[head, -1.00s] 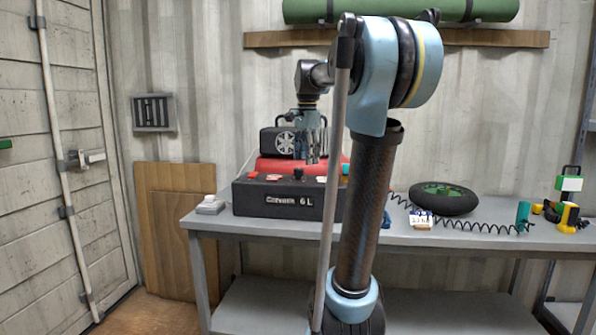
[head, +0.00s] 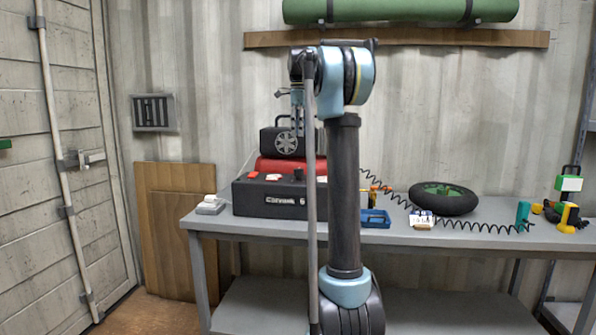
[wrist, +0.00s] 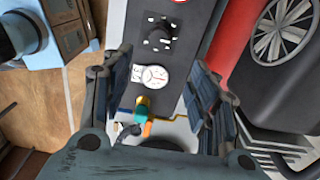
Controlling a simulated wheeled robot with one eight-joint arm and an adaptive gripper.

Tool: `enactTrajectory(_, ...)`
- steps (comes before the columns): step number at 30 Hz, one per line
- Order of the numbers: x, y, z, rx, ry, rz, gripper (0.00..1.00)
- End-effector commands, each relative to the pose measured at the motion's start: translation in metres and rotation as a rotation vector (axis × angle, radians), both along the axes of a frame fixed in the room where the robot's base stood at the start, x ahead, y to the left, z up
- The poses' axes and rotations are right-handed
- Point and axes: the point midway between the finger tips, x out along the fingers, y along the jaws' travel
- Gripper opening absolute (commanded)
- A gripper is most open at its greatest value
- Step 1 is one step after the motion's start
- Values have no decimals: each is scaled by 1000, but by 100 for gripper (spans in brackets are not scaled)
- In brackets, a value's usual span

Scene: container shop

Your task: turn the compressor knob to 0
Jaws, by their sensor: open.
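The compressor (head: 258,199) stands on the bench, with a black body and a red tank (head: 262,165) behind. Its knob (head: 298,174) is a small black shape on top, near my arm. The wrist view shows the black knob (wrist: 160,34) with white marks around it, on the dark panel beyond my fingertips. A round white gauge (wrist: 152,77) lies closer, framed between the fingers. I cannot read the knob's setting. My gripper (head: 297,131) hangs above the compressor, fingers down, open and empty. In the wrist view the gripper (wrist: 150,71) has its fingers wide apart, touching nothing.
A brass fitting (wrist: 143,105) with teal and orange parts sits at the panel's near end. A motor with a spoked cover (head: 286,143) rises behind the tank. A blue tray (head: 375,218), a wheel (head: 443,198) and a coiled hose (head: 480,225) lie rightward on the bench (head: 440,237).

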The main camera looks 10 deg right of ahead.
Motion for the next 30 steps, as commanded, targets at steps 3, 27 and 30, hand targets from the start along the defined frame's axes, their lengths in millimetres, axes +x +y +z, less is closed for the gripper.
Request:
enactTrajectory(3,0,0,-20,0,0,1,54)
enactTrajectory(27,0,0,-146,0,0,2,54)
enactTrajectory(30,-1,0,-153,0,0,2,54)
